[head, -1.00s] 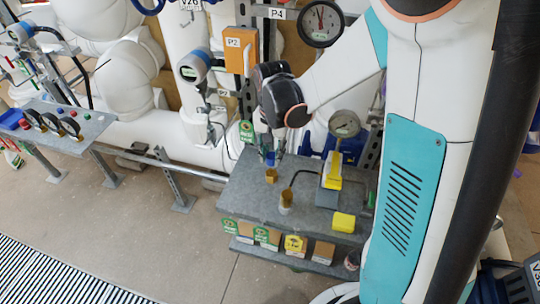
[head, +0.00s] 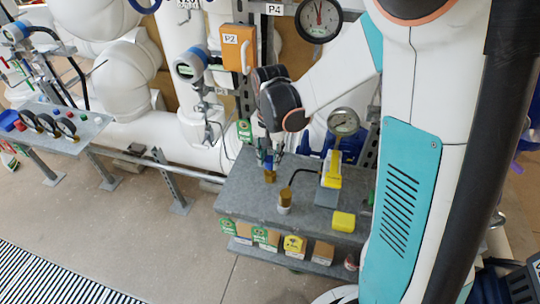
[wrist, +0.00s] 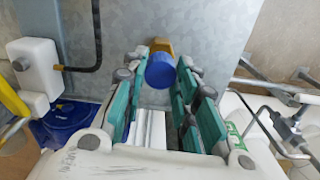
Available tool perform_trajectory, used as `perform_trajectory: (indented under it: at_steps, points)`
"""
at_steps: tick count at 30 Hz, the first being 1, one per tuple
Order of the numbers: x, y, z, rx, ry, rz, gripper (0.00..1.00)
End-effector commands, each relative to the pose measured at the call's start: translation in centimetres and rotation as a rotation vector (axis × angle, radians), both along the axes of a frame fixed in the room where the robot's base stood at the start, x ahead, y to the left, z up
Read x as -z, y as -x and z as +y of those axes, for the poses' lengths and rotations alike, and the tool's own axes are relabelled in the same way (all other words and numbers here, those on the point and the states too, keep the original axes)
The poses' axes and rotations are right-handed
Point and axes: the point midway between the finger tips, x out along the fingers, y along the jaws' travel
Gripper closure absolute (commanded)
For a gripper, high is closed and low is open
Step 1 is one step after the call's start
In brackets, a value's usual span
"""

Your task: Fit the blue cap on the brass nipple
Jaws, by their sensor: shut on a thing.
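The blue cap (wrist: 161,70) is between the green-padded fingers of my gripper (wrist: 160,66) in the wrist view. In the head view the cap (head: 268,161) shows small below my wrist, and my gripper (head: 270,156) is partly hidden by the dark wrist joint. The brass nipple (head: 270,177) stands upright on the grey bench, just under the cap. In the wrist view the nipple (wrist: 161,45) shows just past the cap, which hides part of it. I cannot tell whether the cap touches the nipple.
Boxes (head: 295,246) sit on the shelf below. Pipes and an orange P2 box (head: 236,55) stand behind.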

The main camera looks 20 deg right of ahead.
Motion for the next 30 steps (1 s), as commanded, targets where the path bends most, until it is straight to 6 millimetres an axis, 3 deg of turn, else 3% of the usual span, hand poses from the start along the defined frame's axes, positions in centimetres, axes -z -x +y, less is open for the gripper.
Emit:
perform_trajectory:
  at_steps: [30]
  points:
    - [0.78, -0.01, 0.01, 0.0, 0.0, 0.0, 0.9]
